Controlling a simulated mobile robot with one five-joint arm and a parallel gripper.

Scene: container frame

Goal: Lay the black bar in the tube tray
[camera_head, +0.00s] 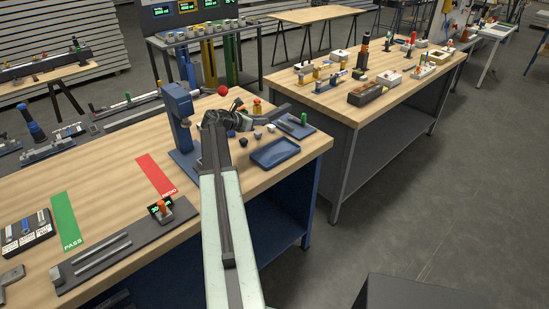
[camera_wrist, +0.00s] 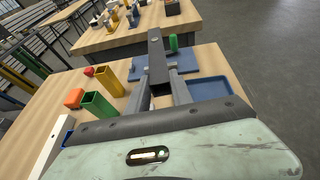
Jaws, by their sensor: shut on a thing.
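My gripper (camera_wrist: 161,82) is shut on the black bar (camera_wrist: 156,50), which points away from the wrist between the two grey fingers. In the head view my gripper (camera_head: 250,118) and the black bar (camera_head: 276,110) are above the far right end of the near bench. A shallow blue tray (camera_head: 275,153) lies on the bench just right of my gripper; it also shows in the wrist view (camera_wrist: 210,88), right of the bar. It looks empty. I cannot tell for sure that it is the tube tray. The fingers hide part of the bar.
A blue plate (camera_head: 296,127) with a green cylinder stands beyond the tray, under the bar's line. A blue press-like stand (camera_head: 181,115) is left of my arm. Green (camera_wrist: 97,105) and yellow (camera_wrist: 110,80) square tubes stand left of the bar. The bench's right edge is close.

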